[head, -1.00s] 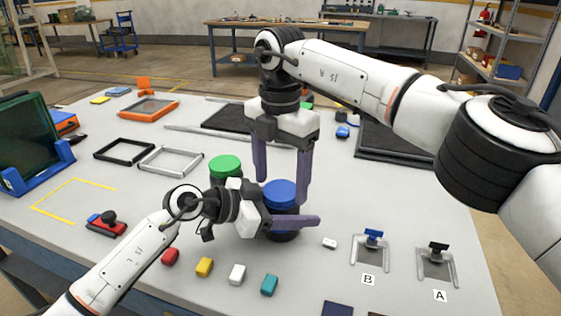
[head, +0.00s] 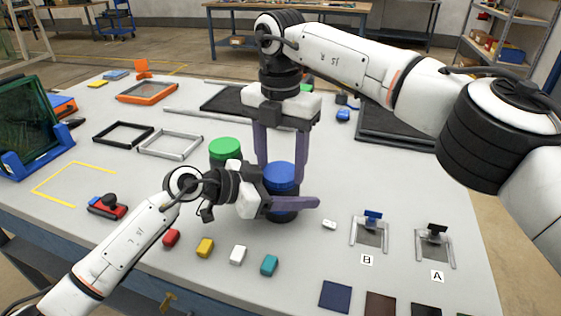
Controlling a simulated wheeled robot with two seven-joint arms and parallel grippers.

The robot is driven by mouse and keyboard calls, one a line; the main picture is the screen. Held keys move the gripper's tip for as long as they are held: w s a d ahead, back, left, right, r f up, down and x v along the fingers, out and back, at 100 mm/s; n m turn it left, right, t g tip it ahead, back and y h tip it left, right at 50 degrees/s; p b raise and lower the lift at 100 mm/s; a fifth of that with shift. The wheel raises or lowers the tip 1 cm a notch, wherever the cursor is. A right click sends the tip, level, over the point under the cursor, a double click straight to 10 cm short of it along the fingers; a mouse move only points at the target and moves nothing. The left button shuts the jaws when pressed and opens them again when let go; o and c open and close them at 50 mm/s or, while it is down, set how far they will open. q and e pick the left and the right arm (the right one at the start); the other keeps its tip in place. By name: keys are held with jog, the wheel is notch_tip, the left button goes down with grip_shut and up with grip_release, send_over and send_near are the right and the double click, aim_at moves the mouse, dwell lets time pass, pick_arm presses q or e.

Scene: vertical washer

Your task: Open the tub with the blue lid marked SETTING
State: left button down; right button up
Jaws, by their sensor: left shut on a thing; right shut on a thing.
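The tub with the blue lid (head: 281,176) stands upright on the table, its dark body (head: 283,215) showing below the lid. No marking is readable on it. My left gripper (head: 286,204) comes from the left, low and level, and is shut on the dark body. My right gripper (head: 281,174) points straight down from above with its purple fingers on either side of the blue lid, shut on it. The lid sits on the body with no gap that I can see. My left gripper hides part of the tub's side.
A tub with a green lid (head: 225,149) stands close behind my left gripper. Several coloured blocks, including a teal one (head: 269,265), lie in front. Two small stands, B (head: 370,232) and A (head: 435,247), are at the right. Empty frames (head: 170,144) lie behind at the left.

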jog(key=shift+n, duration=0.4)
jog(key=o, duration=1.2)
jog(key=shift+a, duration=0.1)
jog(key=shift+c, duration=0.2)
jog(key=shift+r, duration=2.3)
jog(key=shift+c, duration=0.2)
notch_tip(320, 180, up, 3)
jog(key=m, duration=0.3)
jog(key=shift+r, duration=0.1)
jog(key=shift+f, duration=3.95)
